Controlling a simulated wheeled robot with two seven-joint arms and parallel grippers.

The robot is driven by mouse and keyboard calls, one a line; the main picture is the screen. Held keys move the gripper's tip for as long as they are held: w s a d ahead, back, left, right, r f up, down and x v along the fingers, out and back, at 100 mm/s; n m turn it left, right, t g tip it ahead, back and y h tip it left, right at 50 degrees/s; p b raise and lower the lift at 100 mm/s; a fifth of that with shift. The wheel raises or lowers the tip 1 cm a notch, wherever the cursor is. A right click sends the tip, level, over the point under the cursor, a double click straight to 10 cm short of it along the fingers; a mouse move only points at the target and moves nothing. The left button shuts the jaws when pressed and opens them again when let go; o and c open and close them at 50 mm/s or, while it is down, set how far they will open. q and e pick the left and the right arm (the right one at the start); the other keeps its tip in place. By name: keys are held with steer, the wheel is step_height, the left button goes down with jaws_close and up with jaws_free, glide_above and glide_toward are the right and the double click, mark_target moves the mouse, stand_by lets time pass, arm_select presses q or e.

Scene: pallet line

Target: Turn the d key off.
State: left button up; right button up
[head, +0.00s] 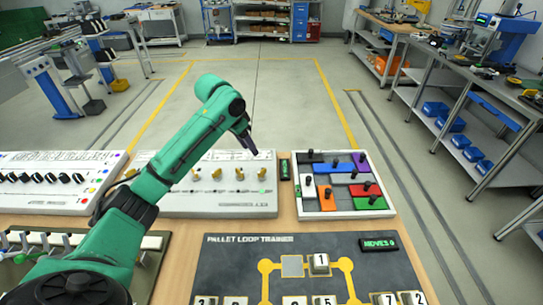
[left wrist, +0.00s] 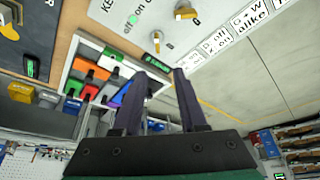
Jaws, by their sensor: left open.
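The white key panel (head: 220,202) lies on the table left of centre in the head view, with several brass keys in a row. The rightmost key (head: 262,173) sits near a small green light; I cannot read its letter. In the left wrist view two brass keys show, one (left wrist: 156,38) just beyond my fingertips and another (left wrist: 186,13) farther up. A green light (left wrist: 133,19) by "off" and "on" lettering is near the first. My left gripper (head: 252,149) is open and empty above the panel's right part, its dark fingers (left wrist: 163,66) apart from the keys. My right gripper is not in view.
A tray of coloured sliding blocks (head: 342,214) stands right of the key panel, with a small dark green-lit display (head: 284,170) between. A knob panel (head: 55,208) is at left. The pallet loop board (head: 225,262) lies in front. Open floor lies beyond the table.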

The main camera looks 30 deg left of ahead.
arm_select(q)
step_height(320, 180, down, 4)
steer(key=p, duration=0.1)
glide_above(261, 171)
steer(key=s, duration=0.2)
steer(key=f, duration=0.4)
steer(key=shift+s+a+p, duration=0.1)
steer(key=shift+a+p, duration=0.2)
steer(key=shift+p, duration=0.05)
steer(key=x, duration=0.4)
steer(key=shift+w, duration=0.3)
steer(key=shift+f, duration=0.45)
steer(key=shift+s, duration=0.1)
jaws_close()
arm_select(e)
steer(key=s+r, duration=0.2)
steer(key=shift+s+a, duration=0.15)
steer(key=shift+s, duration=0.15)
